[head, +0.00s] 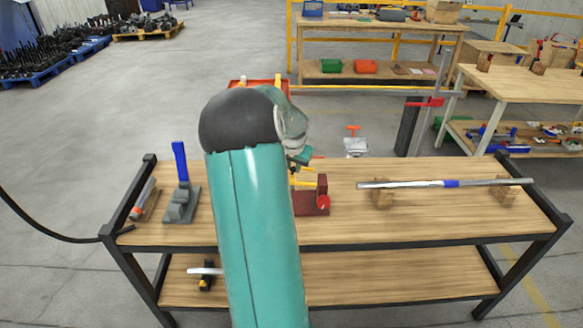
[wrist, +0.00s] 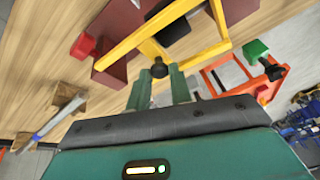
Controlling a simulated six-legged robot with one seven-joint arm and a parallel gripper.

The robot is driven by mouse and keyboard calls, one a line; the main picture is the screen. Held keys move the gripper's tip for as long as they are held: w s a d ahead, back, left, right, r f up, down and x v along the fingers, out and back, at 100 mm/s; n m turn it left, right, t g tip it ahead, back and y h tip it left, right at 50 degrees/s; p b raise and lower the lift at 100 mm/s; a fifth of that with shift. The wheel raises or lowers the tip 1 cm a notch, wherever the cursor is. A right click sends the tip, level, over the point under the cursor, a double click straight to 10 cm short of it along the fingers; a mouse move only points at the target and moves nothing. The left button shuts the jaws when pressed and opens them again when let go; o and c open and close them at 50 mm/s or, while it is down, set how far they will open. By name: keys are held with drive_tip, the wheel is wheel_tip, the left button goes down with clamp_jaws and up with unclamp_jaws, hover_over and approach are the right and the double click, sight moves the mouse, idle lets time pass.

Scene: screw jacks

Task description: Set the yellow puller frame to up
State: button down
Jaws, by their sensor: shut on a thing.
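The yellow puller frame (wrist: 190,48) fills the upper middle of the wrist view, with a black knob (wrist: 159,70) at its near corner. It is mounted at a dark red base (wrist: 108,78). My gripper (wrist: 159,76) has its two teal fingers on either side of the knob and is shut on it. In the head view a small part of the yellow frame (head: 303,183) shows beside the dark red stand (head: 311,203) on the bench. My arm hides most of the frame there, and only a bit of the gripper (head: 303,157) shows.
On the bench (head: 345,228), a grey clamp with a blue lever (head: 180,162) stands left. A silver bar (head: 445,183) lies on wooden blocks to the right. An orange frame (wrist: 235,62) with a green knob (wrist: 256,50) is beyond, right of my gripper in the wrist view.

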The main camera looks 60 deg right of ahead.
drive_tip(key=s+d+r+m+t+y, duration=0.1)
drive_tip(key=s+d+m+t+y, duration=0.2)
drive_tip(key=s+t, duration=0.8)
drive_tip(key=shift+s+d+r+m+t+y, duration=0.4)
drive_tip(key=shift+d+t+y, duration=1)
drive_tip(key=shift+t, duration=0.8)
drive_tip(key=shift+d, duration=0.1)
drive_tip(key=c, duration=1.3)
unclamp_jaws()
drive_tip(key=shift+o, duration=0.2)
drive_tip(key=shift+s, duration=0.1)
drive_tip(key=s+d, duration=0.1)
drive_tip(key=s, duration=1.2)
drive_tip(key=shift+s+d+r, duration=0.25)
drive_tip(key=shift+r, duration=0.15)
